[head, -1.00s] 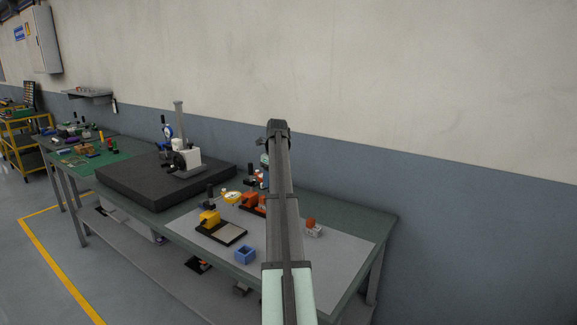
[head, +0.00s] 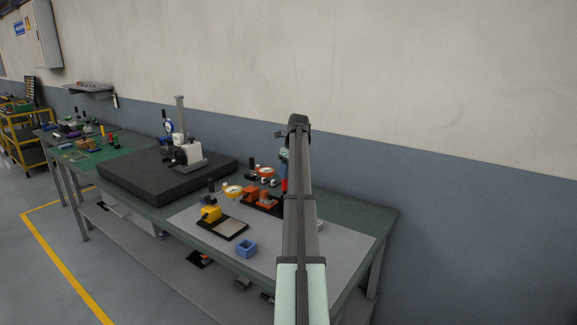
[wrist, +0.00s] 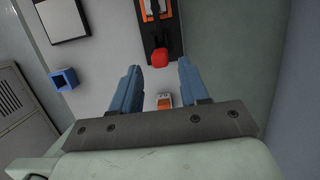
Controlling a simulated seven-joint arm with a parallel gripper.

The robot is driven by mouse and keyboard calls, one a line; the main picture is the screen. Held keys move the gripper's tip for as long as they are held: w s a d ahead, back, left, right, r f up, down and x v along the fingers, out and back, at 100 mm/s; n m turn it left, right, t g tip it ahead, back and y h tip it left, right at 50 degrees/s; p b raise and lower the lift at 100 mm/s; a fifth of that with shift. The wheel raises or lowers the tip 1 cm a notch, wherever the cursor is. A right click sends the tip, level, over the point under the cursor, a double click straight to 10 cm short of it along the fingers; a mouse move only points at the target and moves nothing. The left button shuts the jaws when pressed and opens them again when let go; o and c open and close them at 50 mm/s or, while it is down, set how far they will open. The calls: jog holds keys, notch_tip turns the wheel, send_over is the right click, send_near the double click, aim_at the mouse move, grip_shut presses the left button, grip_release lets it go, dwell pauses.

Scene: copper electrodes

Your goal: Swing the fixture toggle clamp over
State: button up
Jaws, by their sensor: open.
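The fixture toggle clamp appears to be the orange unit on a black base. Its orange body (head: 258,197) is left of my arm in the head view, and its upright red handle (head: 284,185) shows at the arm's edge. In the wrist view the red handle tip (wrist: 159,58) lies just beyond and between my fingertips, with the black base (wrist: 174,40) behind it. My gripper (wrist: 159,67) is open, its two blue fingers apart and nothing held. I cannot tell its height above the handle. My arm hides part of the clamp in the head view.
A yellow fixture (head: 211,213) with a plate and a blue open box (head: 246,248) are left of the clamp. A small orange-and-white piece (wrist: 164,101) lies between my fingers' lower parts. A dark granite slab (head: 150,182) carries a gauge stand (head: 183,135).

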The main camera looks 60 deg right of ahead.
jog(key=shift+x, duration=1.6)
jog(key=shift+w+f, duration=0.1)
jog(key=shift+f, duration=0.25)
jog(key=c, duration=0.7)
